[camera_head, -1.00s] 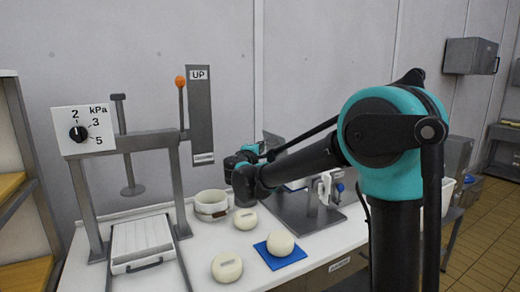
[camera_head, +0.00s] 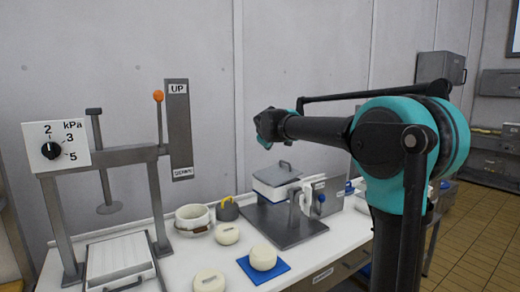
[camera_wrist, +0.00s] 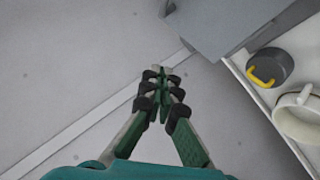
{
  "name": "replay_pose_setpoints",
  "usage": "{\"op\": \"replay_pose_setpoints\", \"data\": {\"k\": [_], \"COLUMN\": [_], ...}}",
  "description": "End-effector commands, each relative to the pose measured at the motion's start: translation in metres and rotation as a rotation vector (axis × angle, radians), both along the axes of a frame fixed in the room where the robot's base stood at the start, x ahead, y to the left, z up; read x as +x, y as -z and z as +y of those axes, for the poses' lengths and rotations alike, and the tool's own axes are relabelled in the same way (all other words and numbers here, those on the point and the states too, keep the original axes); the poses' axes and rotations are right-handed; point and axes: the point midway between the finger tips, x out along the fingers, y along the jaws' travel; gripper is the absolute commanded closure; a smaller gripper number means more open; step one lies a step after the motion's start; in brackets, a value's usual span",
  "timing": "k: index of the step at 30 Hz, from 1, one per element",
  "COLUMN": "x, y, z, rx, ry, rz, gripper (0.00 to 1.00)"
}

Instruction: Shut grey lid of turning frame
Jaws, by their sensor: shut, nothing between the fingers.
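The turning frame (camera_head: 290,232) stands on the white table, a grey base plate with upright brackets. In it sits a white-and-blue box, and the grey lid (camera_head: 276,173), with a bar handle on top, lies about flat over the box. I see no clear gap under it. A white clamp and a blue-knobbed lever (camera_head: 320,200) are at its right side. My gripper (camera_wrist: 160,75) is shut and empty in the wrist view. In the head view my arm's end is raised above and left of the lid, apart from it, fingers not clear.
A grey round weight (camera_head: 228,209) with a yellow handle and a white pot (camera_head: 192,219) stand left of the frame. Pale cheeses (camera_head: 227,234) and a blue mat (camera_head: 281,272) lie in front. A press with a dial (camera_head: 53,148) stands at the far left.

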Motion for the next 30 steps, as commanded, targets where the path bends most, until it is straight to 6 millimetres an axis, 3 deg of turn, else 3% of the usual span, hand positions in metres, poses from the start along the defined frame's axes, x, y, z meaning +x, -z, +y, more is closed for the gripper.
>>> {"op": "replay_pose_setpoints", "data": {"k": [15, 30], "x": [0.041, 0.062], "y": [0.029, 0.072], "z": [-0.062, -0.092], "rx": [0.397, 0.690], "ry": [0.005, -0.001], "rz": [0.267, 0.468], "gripper": [1.00, 1.00]}}
